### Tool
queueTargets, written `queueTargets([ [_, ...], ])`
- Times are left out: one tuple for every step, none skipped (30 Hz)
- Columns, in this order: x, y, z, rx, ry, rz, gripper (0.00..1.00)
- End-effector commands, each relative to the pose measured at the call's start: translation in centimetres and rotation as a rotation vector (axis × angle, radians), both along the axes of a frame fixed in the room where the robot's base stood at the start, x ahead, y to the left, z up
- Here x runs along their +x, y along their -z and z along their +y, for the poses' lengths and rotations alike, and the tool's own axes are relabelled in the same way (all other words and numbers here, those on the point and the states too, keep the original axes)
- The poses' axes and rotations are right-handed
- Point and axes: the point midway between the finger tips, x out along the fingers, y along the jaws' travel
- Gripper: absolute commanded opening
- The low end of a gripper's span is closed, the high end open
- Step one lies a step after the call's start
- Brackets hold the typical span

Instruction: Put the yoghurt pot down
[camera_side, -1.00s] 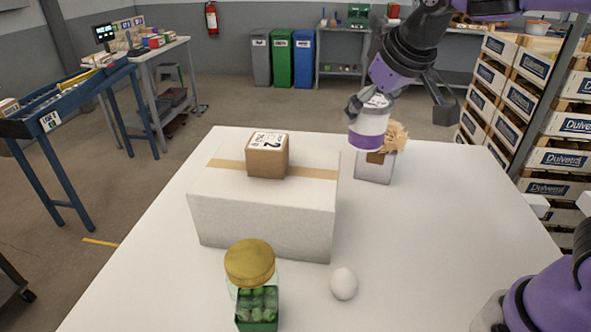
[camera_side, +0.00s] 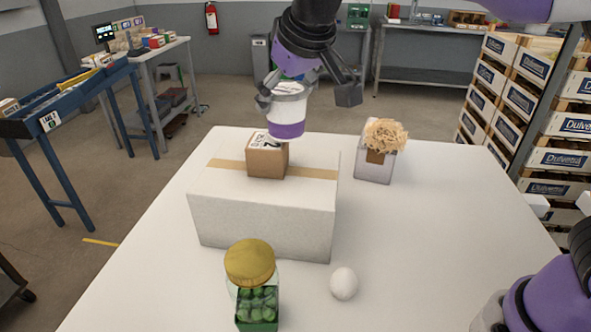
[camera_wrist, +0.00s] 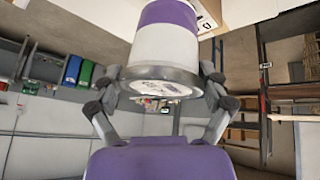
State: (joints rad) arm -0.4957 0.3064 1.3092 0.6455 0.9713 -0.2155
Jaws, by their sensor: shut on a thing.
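The yoghurt pot (camera_side: 288,108) is white with a purple band at its lower end. My gripper (camera_side: 284,88) is shut on it near its lidded upper end and holds it in the air. In the side view the pot shows above and partly in front of the small brown box; whether it is right over the box I cannot tell. In the wrist view the pot (camera_wrist: 165,45) fills the upper middle, with the fingers of my gripper (camera_wrist: 162,88) on both sides of its rim.
A large white box (camera_side: 262,215) with tape bears the small brown box (camera_side: 267,160). A container of pale shavings (camera_side: 372,168) stands at the back right. The right of the white table (camera_side: 440,230) is clear.

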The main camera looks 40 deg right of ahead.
Motion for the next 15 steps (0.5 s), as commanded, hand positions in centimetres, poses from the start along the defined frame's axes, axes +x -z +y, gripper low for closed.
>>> queueTargets([
  [0.5, 0.0, 1.7, 0.001, -0.036, 0.000, 0.39],
  [0.7, -0.1, 2.7, 0.000, -0.059, 0.000, 0.39],
  [0.8, 0.0, 4.5, -0.001, -0.112, 0.001, 0.39],
  [0.7, 0.2, 5.6, -0.001, -0.155, 0.001, 0.39],
  [0.5, 0.3, 6.8, -0.002, -0.200, 0.001, 0.39],
  [0.2, 0.6, 8.4, -0.002, -0.266, 0.000, 0.39],
  [-0.1, 0.8, 9.6, -0.002, -0.318, 0.001, 0.39],
  [-0.6, 1.1, 10.8, -0.001, -0.375, 0.002, 0.39],
  [-1.2, 1.5, 12.5, -0.001, -0.457, 0.000, 0.39],
  [-1.9, 1.9, 13.8, -0.002, -0.529, 0.002, 0.39],
  [-2.6, 2.3, 15.1, -0.001, -0.602, 0.002, 0.39],
  [-3.8, 2.9, 16.9, -0.001, -0.708, 0.002, 0.39],
  [-4.8, 3.4, 18.2, 0.000, -0.798, 0.002, 0.39],
  [-5.9, 3.9, 19.5, 0.000, -0.889, 0.003, 0.39],
  [-7.4, 4.6, 21.1, 0.001, -1.013, 0.003, 0.39],
])
